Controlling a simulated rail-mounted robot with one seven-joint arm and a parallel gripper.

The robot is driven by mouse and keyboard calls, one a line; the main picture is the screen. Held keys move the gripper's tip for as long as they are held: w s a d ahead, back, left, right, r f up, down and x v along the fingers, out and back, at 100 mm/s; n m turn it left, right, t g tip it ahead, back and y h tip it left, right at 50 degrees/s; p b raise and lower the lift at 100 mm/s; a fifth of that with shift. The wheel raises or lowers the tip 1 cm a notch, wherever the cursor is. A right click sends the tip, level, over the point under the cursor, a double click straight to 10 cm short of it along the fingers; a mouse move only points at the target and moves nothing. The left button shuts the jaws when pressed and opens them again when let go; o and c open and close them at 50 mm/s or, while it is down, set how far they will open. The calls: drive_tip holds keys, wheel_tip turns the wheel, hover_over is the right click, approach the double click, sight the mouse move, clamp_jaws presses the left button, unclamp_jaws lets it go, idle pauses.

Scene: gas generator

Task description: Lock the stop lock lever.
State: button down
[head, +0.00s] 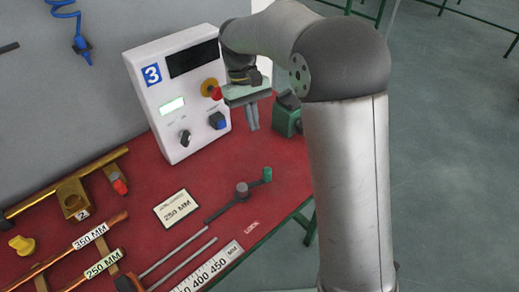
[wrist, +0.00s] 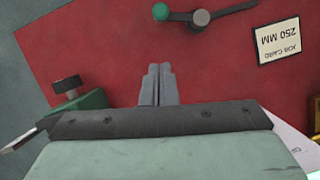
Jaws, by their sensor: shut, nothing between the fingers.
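What looks like the stop lock lever is a dark bar with a green knob (head: 267,174) and a grey round knob (head: 242,188), lying on the red bench top in the head view. In the wrist view its green knob (wrist: 160,11) and grey knob (wrist: 201,17) show at the top edge, with part of the bar cut off. A small LOCK label (head: 252,226) lies on the red top nearer the front edge. My gripper (head: 252,127) is above the bench, beyond the lever and apart from it. Its fingers (wrist: 159,82) are together, pointing down, empty.
A white control box (head: 180,92) with a red button and knobs stands close left of my gripper. A green block with a dark knob (wrist: 67,86) is close by. A job card (head: 176,209), rods and a ruler (head: 212,269) lie left of the lever.

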drive_tip(key=shift+w+a+f+n, duration=0.25)
drive_tip(key=shift+w+a+n, duration=0.05)
drive_tip(key=shift+w+a, duration=0.65)
drive_tip(key=p, duration=0.1)
approach(254, 182)
drive_tip(key=w+f, duration=0.2)
drive_tip(key=w+d+f, duration=0.1)
drive_tip(key=w+f, duration=0.1)
drive_tip(key=shift+w+d, duration=0.2)
drive_tip(key=s, duration=0.1)
drive_tip(key=s+d+p, duration=0.1)
drive_tip(key=s, duration=0.1)
drive_tip(key=shift+d, duration=0.3)
drive_tip(key=shift+s+d+f, duration=0.15)
drive_tip(key=shift+s, duration=0.15)
